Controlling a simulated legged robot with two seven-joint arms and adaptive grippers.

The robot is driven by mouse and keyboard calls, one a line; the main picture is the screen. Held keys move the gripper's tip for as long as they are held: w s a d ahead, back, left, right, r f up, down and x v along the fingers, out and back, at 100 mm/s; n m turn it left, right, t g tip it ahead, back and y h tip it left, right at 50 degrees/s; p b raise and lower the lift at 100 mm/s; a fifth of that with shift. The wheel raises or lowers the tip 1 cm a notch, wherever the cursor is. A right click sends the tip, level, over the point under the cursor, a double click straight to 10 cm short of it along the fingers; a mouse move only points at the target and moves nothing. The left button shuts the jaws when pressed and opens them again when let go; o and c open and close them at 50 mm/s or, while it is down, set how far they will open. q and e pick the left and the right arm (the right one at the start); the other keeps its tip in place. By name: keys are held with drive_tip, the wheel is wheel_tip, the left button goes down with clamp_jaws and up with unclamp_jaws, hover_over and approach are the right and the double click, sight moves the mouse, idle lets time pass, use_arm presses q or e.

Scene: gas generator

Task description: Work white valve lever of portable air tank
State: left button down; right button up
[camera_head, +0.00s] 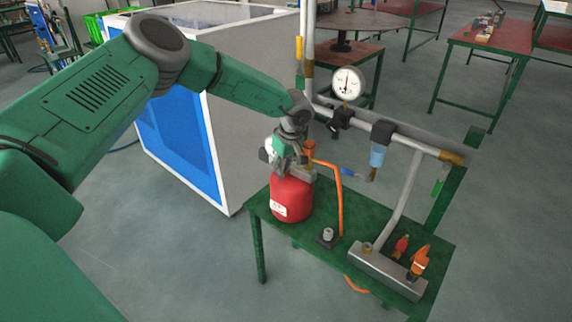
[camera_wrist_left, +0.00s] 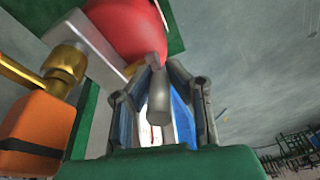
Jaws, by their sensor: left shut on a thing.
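The portable air tank (camera_head: 291,199) is a red cylinder with a white label, standing upright on the green table. My left gripper (camera_head: 290,158) comes down on the fittings at the tank's top and hides much of them. In the left wrist view, the red tank (camera_wrist_left: 130,28) fills the top. The fingers of my left gripper (camera_wrist_left: 160,98) close around a pale grey rounded stub, which looks like the valve lever (camera_wrist_left: 159,107). Its far end and pivot are hard to make out. My right gripper is in neither view.
An orange hose (camera_head: 340,200) runs from the tank's top to the table. A pipe with a pressure gauge (camera_head: 348,83) stands behind. A grey manifold (camera_head: 386,272) with orange-handled fittings lies on the green table (camera_head: 322,267). A blue-and-white cabinet (camera_head: 222,130) stands close on the left.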

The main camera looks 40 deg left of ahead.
use_arm(q)
drive_tip(key=shift+a+h+b, duration=0.3)
drive_tip(key=shift+a+h, duration=0.3)
drive_tip(key=shift+h, duration=0.6)
drive_tip(key=c, duration=1.5)
unclamp_jaws()
drive_tip(key=shift+w+a, duration=0.1)
drive_tip(key=shift+r, duration=0.35)
wheel_tip(320, 180, up, 11)
drive_tip(key=shift+w+a, duration=0.1)
drive_tip(key=shift+a, duration=0.05)
